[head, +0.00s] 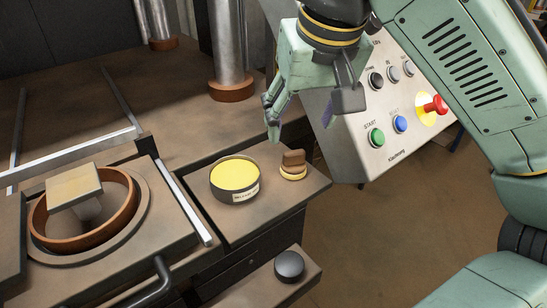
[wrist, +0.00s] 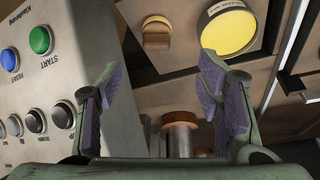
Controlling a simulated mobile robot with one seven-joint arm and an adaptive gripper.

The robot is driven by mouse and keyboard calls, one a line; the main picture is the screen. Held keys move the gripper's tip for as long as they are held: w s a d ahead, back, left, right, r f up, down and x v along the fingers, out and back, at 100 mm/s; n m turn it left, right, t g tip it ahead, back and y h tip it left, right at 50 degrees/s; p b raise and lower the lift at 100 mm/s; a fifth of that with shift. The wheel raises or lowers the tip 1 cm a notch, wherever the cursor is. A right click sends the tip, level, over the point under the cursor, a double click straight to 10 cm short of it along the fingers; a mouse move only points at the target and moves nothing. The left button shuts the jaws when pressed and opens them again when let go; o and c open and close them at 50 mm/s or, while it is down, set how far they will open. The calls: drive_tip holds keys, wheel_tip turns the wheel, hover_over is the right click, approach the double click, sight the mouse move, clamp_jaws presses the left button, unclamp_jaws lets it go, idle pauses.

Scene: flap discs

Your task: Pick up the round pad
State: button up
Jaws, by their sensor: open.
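A small round yellow pad with a brown block-like handle (head: 293,165) stands on the brown ledge at the machine's right. In the wrist view the pad and handle (wrist: 157,36) are at the top, just left of a yellow-topped round tin (wrist: 229,31). The tin, dark-sided and labelled, shows left of the pad in the head view (head: 235,175). My gripper (head: 301,124) hangs above and behind the pad, apart from it. Its purple-lined fingers (wrist: 157,75) are spread with nothing between them.
A control panel (head: 390,95) with coloured buttons stands close right of my gripper. Metal columns (head: 228,45) rise behind. A brown ring (head: 126,213) with a block lies at left. A black knob-like disc (head: 289,265) sits on a lower ledge. Open floor lies to the right.

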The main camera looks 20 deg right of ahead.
sight(295, 152)
drive_tip(key=b+x, duration=0.2)
drive_tip(key=x, duration=0.2)
drive_tip(key=shift+d+f, duration=0.1)
drive_tip(key=shift+f, duration=0.2)
drive_tip(key=shift+w+f+b, duration=0.25)
drive_tip(key=shift+f+b, duration=0.15)
drive_tip(key=shift+b, duration=0.1)
drive_tip(key=b+x, duration=0.4)
drive_tip(key=shift+d+f, duration=0.2)
drive_tip(key=shift+f, duration=0.05)
drive_tip(key=shift+w+f+b, duration=0.2)
drive_tip(key=shift+f+b, duration=0.05)
drive_tip(key=shift+b, duration=0.2)
drive_tip(key=shift+r, duration=0.1)
drive_tip(key=c, duration=1.1)
